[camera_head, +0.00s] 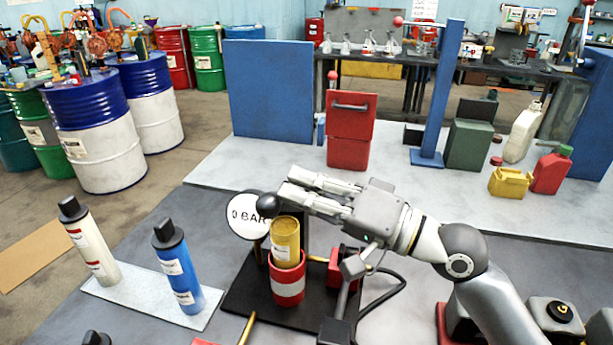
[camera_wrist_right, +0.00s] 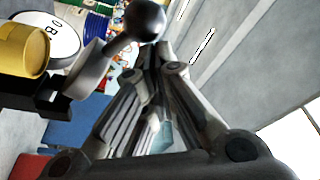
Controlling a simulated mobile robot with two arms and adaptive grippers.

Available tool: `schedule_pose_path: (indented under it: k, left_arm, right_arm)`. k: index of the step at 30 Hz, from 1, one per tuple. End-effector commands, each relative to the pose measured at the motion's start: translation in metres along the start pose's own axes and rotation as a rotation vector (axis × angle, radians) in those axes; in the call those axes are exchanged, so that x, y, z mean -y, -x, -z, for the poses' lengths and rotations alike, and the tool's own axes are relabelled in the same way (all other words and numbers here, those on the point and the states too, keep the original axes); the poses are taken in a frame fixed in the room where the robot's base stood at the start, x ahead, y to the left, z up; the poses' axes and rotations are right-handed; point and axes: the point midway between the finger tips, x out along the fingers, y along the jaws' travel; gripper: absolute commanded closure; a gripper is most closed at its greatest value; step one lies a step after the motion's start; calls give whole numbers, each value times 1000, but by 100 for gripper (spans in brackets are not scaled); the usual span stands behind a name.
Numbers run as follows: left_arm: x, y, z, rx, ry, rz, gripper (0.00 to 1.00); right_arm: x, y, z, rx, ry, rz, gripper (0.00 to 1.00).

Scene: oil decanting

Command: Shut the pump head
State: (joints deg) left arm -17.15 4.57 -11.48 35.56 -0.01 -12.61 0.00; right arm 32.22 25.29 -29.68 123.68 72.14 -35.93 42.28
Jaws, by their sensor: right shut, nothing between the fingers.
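The pump stands on a black base (camera_head: 240,295) with a red, white-banded cup (camera_head: 288,284) and a yellow cylinder (camera_head: 286,240) upright in it. A round white gauge (camera_head: 243,214) reading "0 BAR" sits behind it. A black ball knob (camera_head: 268,205) is at the top, on the left; it also shows in the right wrist view (camera_wrist_right: 145,20). My right gripper (camera_head: 284,184) reaches in from the right above the cylinder, fingers together and empty, tips close beside the knob. I cannot tell whether they touch it. The gripper hides much of the pump head. My left gripper is out of view.
A cream bottle (camera_head: 90,243) and a blue bottle (camera_head: 177,270) stand on a pale tray (camera_head: 125,304) at left. Bare worktop (camera_head: 235,165) lies behind the gauge.

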Motion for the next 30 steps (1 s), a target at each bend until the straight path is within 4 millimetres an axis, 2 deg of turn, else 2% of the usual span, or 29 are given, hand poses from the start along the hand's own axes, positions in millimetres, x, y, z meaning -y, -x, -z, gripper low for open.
schedule_pose_path:
  k: [1, 6, 15, 30]
  left_arm:
    - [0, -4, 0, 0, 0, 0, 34]
    - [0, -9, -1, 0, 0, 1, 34]
    - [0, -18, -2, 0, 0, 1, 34]
    - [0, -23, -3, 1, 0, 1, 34]
  right_arm:
    - [-5, 2, -8, 3, -3, 0, 100]
    - [-14, 6, -26, 2, -5, 1, 100]
    - [-30, 12, -49, 1, -5, 0, 100]
    - [-39, 14, -59, 1, -5, 0, 100]
